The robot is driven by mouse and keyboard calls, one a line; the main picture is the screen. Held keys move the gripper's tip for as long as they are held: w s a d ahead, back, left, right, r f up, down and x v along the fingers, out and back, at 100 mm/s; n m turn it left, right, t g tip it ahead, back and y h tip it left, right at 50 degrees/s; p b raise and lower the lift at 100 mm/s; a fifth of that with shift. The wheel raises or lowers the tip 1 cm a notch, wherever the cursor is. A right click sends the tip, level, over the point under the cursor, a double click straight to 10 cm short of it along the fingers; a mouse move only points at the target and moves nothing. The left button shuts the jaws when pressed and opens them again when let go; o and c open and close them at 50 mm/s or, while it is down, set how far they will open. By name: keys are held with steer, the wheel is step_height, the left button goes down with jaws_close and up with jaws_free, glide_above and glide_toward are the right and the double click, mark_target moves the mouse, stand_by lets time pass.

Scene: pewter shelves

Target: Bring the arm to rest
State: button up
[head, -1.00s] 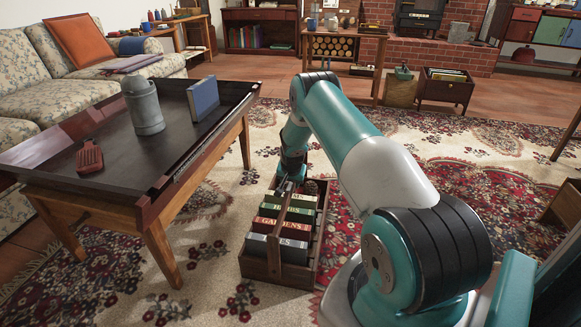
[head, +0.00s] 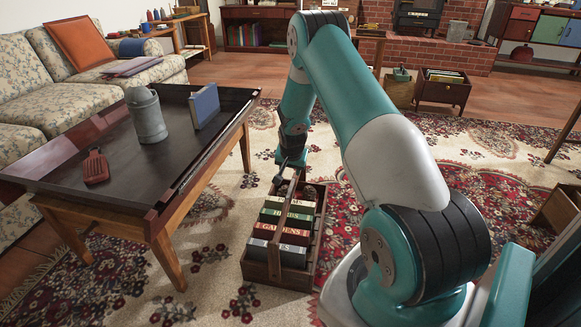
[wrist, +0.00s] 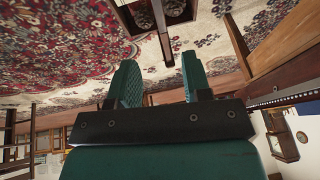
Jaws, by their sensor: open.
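My arm is bent, with the elbow high and the forearm hanging down. My gripper (head: 287,172) is just above the far end of a wooden carrier (head: 276,268) on the rug. In the wrist view, my gripper (wrist: 160,84) shows two teal fingers spread apart with nothing between them. The carrier holds several books (head: 283,233), and its far compartment is partly hidden by the gripper. Part of the carrier, with dark round things in it, shows at the top edge of the wrist view.
A low table (head: 97,223) stands left of my arm, bearing a grey tankard (head: 147,117), a blue book (head: 204,106) and a red-brown brush-like thing (head: 96,167). A sofa (head: 38,87) is behind it. Open rug lies right of the carrier.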

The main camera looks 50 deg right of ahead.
stand_by(0.4)
steer(key=w+a+r+n+y, duration=0.2)
steer(key=a+r+n, duration=0.2)
steer(key=a+r, duration=0.8)
steer(key=s+a+r+n+y, duration=0.25)
steer(key=a+r, duration=0.25)
steer(key=a, duration=0.4)
steer(key=s+a+r+n+y, duration=0.1)
steer(key=s+a+r+n, duration=0.3)
steer(key=a, duration=0.4)
steer(key=s+a+r+n+g+y, duration=0.1)
steer(key=s+a+r+n, duration=0.3)
steer(key=s, duration=0.5)
steer(key=s+a+r+n+g, duration=0.1)
steer(key=s+a+r+n, duration=0.1)
steer(key=s+a, duration=0.5)
steer(key=s+a+r+n+g+y, duration=0.1)
steer(key=s+a+r+n, duration=0.25)
steer(key=s, duration=0.65)
step_height(320, 180, up, 35)
steer(key=w+m+p, duration=0.1)
steer(key=p, duration=3.4)
steer(key=shift+w+r+p, duration=0.15)
steer(key=shift+p, duration=0.15)
